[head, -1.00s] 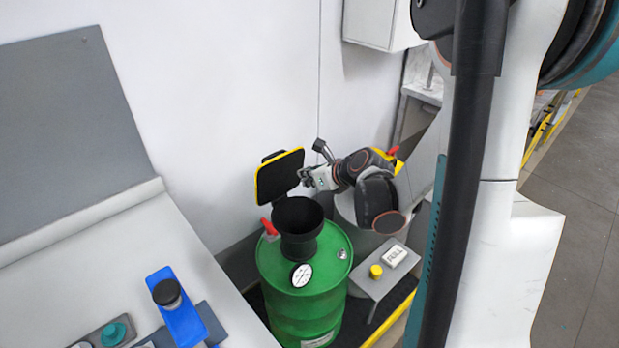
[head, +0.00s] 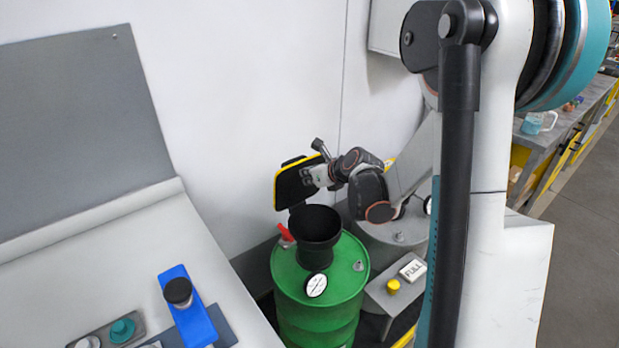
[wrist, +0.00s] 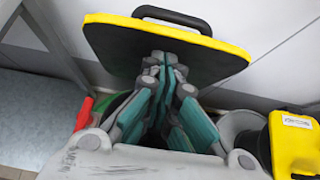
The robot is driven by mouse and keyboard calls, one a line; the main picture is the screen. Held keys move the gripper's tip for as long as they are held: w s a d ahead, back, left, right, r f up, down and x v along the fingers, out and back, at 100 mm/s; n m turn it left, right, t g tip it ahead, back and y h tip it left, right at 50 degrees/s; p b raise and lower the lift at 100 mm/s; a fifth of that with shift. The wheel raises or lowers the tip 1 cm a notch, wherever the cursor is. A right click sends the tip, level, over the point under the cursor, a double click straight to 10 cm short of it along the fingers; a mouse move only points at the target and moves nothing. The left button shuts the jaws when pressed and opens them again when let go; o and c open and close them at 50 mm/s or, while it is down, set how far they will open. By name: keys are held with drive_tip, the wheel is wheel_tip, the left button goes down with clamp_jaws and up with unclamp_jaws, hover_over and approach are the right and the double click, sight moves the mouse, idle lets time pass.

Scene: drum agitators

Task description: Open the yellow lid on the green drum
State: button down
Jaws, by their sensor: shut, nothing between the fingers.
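The yellow-edged lid (head: 287,192) stands raised above and behind the black funnel (head: 315,224) on the green drum (head: 322,305). Its dark inner face is toward my gripper. My gripper (head: 310,178) is at the lid's right part in the head view, in front of the dark face. In the wrist view the closed fingers (wrist: 170,65) overlap the lower middle of the lid (wrist: 108,42), with nothing between them. I cannot tell whether they touch it. A black handle (wrist: 172,17) shows on the lid's far edge. The fingers hide most of the funnel in the wrist view.
A red lever (head: 286,233) is at the funnel's left. A grey drum (head: 405,232) stands to the right, with a box with a yellow button (head: 393,286) in front. The wall is close behind the lid. A bench (head: 110,270) lies left.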

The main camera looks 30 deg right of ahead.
sight(301, 161)
drive_tip(key=w, duration=0.2)
drive_tip(key=w+r, duration=0.1)
drive_tip(key=w, duration=0.1)
drive_tip(key=w+a, duration=0.1)
drive_tip(key=w, duration=0.1)
drive_tip(key=shift+a+r, duration=0.1)
drive_tip(key=shift+r, duration=0.1)
drive_tip(key=shift+s, duration=0.1)
